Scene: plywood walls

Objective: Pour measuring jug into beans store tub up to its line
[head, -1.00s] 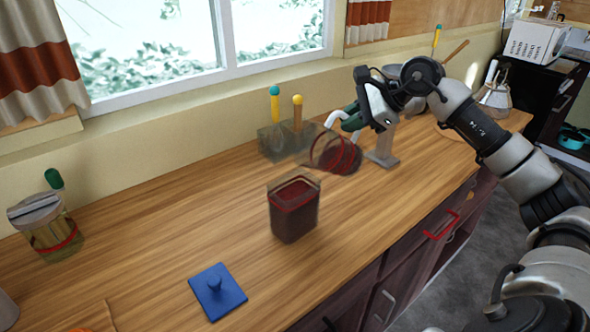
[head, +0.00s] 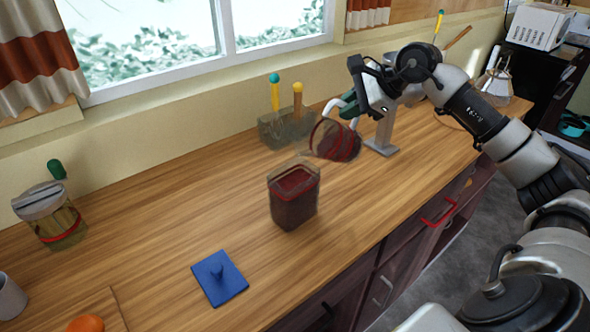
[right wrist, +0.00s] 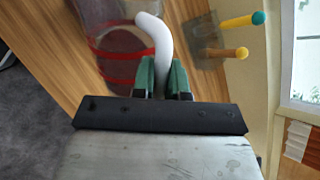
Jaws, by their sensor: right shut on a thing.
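The beans store tub (head: 294,207) is a clear, square, open container on the wooden counter, upright, holding dark red contents. The contents stand close to its red line; I cannot tell whether above or below it. The measuring jug (head: 336,141) is clear with red bands and a white handle. It is tipped well over above the counter, its mouth towards the tub's upper right. Some dark red shows inside it. My right gripper (head: 349,109) is shut on the jug's handle; in the right wrist view its green fingers (right wrist: 163,78) clasp the white handle. My left gripper is out of view.
A blue lid (head: 232,282) with a knob lies in front of the tub. A utensil holder (head: 272,130) stands behind, and a grey stand (head: 382,138) is right of the jug. A jar (head: 60,227) stands at left. Counter between jar and tub is clear.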

